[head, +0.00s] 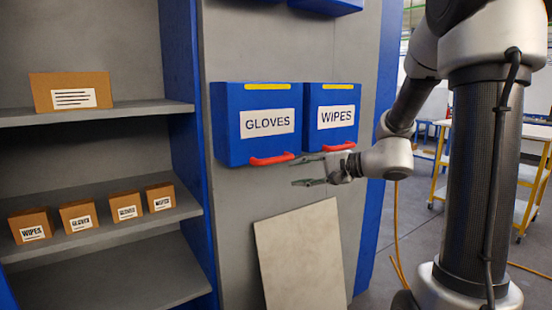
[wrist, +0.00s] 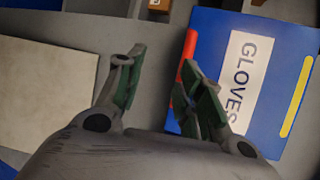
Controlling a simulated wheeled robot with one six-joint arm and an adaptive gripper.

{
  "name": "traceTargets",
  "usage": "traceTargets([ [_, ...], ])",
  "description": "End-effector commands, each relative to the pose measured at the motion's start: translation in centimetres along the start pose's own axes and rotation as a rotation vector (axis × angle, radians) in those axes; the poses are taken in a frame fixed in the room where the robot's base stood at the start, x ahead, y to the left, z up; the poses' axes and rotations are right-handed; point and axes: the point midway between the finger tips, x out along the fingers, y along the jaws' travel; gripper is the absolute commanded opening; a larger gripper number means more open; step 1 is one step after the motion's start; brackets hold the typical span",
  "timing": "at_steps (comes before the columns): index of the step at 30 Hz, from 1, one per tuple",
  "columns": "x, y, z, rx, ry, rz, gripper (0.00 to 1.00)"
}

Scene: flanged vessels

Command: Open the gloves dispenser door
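The gloves dispenser (head: 266,122) is a blue wall box with a white GLOVES label, a yellow strip on top and a red handle (head: 271,160) at its lower edge. Its door looks closed. In the wrist view the dispenser (wrist: 275,45) lies rotated at the right, with its red handle (wrist: 178,97) partly hidden by the right finger. My gripper (head: 312,170) is open and empty, its fingers pointing left, just below and right of the gloves handle. In the wrist view the fingertips (wrist: 163,48) are well apart. Whether a finger touches the handle I cannot tell.
A blue WIPES dispenser (head: 333,115) with a red handle hangs directly right of the gloves one. A pale panel (head: 301,258) leans below. Shelves at left hold several small cartons and a larger box (head: 70,92). A yellow-framed cart (head: 535,170) stands far right.

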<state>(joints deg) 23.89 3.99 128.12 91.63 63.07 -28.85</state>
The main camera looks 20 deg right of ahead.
Motion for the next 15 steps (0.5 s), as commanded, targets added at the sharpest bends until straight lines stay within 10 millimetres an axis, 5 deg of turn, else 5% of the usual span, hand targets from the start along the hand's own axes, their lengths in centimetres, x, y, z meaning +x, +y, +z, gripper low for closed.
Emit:
traceTargets([
  [4, 0.7, -3.5, -0.8, -0.057, 0.050, -0.120, 0.37],
  [15, 5.7, -3.9, -0.8, -0.093, 0.043, -0.115, 0.37],
])
